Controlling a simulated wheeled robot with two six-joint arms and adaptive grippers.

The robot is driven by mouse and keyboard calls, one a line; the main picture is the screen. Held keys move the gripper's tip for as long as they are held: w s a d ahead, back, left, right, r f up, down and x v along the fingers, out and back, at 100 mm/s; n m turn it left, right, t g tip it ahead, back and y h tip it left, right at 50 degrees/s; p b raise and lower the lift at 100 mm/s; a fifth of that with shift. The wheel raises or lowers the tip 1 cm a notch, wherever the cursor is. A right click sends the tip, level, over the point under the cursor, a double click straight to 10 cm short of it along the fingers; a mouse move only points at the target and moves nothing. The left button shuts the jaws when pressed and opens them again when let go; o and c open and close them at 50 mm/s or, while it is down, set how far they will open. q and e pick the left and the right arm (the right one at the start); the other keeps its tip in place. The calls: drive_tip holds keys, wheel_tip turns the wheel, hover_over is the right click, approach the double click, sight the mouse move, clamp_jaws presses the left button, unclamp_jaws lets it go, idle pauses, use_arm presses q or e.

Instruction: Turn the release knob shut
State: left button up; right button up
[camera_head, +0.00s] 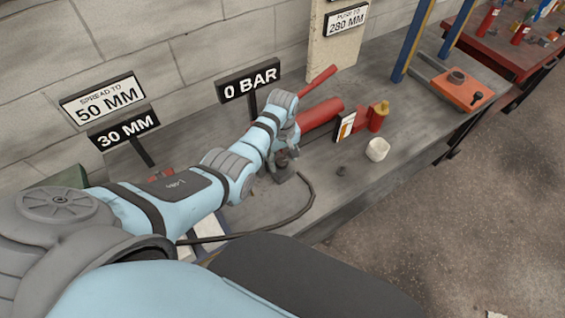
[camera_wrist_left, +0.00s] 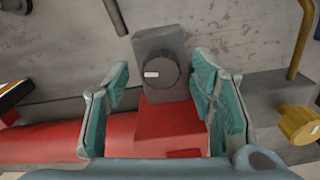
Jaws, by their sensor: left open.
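The release knob (camera_wrist_left: 158,73) is a dark round knob with a white mark on its left side. It sits on a grey block (camera_wrist_left: 158,42) that joins a red pump body (camera_wrist_left: 170,128). My left gripper (camera_wrist_left: 160,88) is open, with one teal finger pad on each side of the knob and block. Gaps show between the pads and the knob, so it is not gripped. In the head view my left gripper (camera_head: 284,160) is over the bench by the red cylinder (camera_head: 322,114), and my arm hides the knob there. My right gripper is not in view.
A sign (camera_head: 250,82) reads 0 BAR, and another (camera_head: 124,128) reads 30 MM. A black hose (camera_head: 300,212) curves along the bench. A red and yellow container (camera_head: 377,117) and a white cup (camera_head: 377,150) stand right of my gripper. The bench front (camera_head: 400,175) has free room.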

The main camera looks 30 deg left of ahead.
use_arm(q)
drive_tip(key=shift+w+f, duration=0.2)
drive_tip(key=shift+f, duration=0.5)
drive_tip(key=shift+s+r, duration=0.25)
drive_tip(key=shift+s, duration=0.15)
drive_tip(key=shift+c, duration=0.6)
drive_tip(key=c, duration=1)
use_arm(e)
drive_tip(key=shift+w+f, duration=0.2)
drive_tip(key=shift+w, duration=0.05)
